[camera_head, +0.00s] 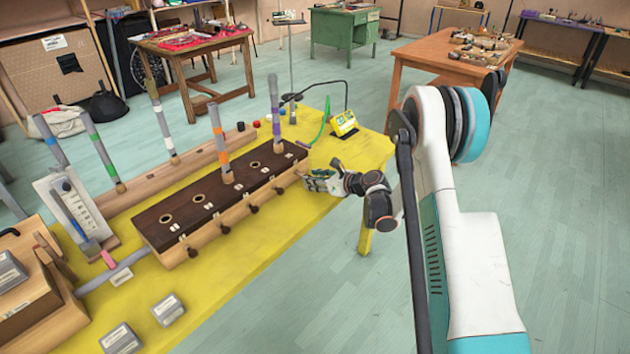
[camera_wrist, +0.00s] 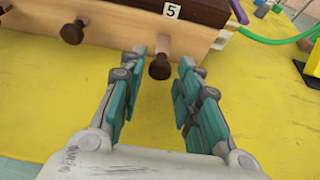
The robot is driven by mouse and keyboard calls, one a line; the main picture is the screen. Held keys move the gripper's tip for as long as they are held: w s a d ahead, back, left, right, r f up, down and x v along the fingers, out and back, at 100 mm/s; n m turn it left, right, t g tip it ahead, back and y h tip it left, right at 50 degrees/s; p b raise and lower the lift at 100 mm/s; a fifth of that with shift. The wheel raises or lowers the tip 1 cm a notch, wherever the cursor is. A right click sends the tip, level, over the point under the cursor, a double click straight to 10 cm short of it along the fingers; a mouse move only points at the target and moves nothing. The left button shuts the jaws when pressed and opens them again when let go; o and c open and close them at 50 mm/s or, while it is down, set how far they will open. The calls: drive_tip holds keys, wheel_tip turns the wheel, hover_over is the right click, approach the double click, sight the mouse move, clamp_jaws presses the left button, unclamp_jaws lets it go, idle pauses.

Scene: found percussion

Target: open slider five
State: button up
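The dark-topped wooden slider box (camera_head: 215,215) lies on the yellow table, with a row of dark knobs along its front face. In the wrist view, a label "5" (camera_wrist: 172,11) sits on the top edge above the slider five knob (camera_wrist: 159,67). In the head view, that knob (camera_head: 302,174) is at the box's right end. My gripper (camera_wrist: 163,60) is open, with one finger on each side of the knob and visible gaps between. In the head view, my gripper (camera_head: 310,179) is at the box's right end. Contact cannot be told.
A neighbouring knob (camera_wrist: 72,33) is left of my gripper. A green tube (camera_wrist: 280,40) and a yellow device (camera_head: 343,123) are beyond the box's right end. Striped tubes (camera_head: 219,140) stand upright over the box.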

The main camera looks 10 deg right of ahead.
idle(0.3)
drive_tip(key=v, duration=1.2)
drive_tip(key=shift+f, duration=0.1)
